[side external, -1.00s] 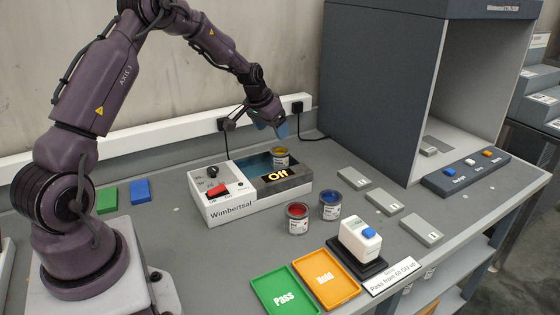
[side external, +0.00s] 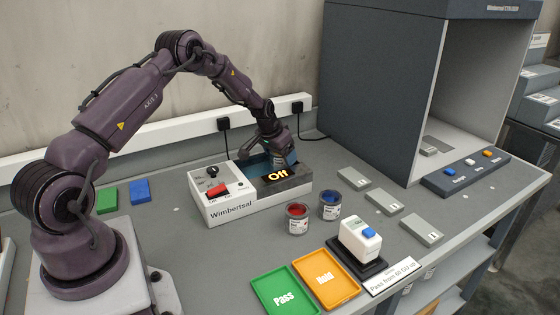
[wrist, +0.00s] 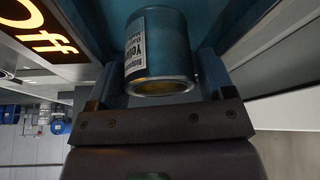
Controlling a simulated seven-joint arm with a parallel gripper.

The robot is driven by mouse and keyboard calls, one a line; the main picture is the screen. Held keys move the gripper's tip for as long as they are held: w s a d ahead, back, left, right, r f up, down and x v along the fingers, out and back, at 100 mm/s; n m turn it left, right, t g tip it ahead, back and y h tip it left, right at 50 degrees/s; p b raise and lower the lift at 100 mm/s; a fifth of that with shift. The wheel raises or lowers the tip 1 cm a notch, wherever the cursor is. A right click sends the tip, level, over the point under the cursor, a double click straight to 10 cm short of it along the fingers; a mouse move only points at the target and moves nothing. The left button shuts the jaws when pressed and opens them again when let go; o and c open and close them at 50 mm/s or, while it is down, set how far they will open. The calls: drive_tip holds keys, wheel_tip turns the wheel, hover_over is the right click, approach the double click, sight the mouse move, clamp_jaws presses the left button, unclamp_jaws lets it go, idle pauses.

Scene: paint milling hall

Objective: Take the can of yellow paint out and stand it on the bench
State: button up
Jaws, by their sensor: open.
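The can of yellow paint (wrist: 160,52) shows in the wrist view with a white label that reads partly "Yell". It is in the blue-lined well of the white Wimbertsal machine (side external: 232,207). My gripper (side external: 279,160) reaches down into this well in the side view and hides the can there. In the wrist view the open fingers of my gripper (wrist: 160,85) lie on either side of the can. I cannot tell whether they touch it. The machine's display (side external: 280,177) reads "Off".
The grey bench (side external: 225,255) holds a red paint can (side external: 298,219) and a blue paint can (side external: 330,206) in front of the machine. Green Pass (side external: 283,299) and orange Hold (side external: 326,284) trays lie nearer. A large dark booth (side external: 350,90) stands right. Bare bench lies left of the trays.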

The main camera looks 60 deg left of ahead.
drive_tip(key=shift+c, duration=0.3)
drive_tip(key=c, duration=0.7)
drive_tip(key=shift+r, duration=0.15)
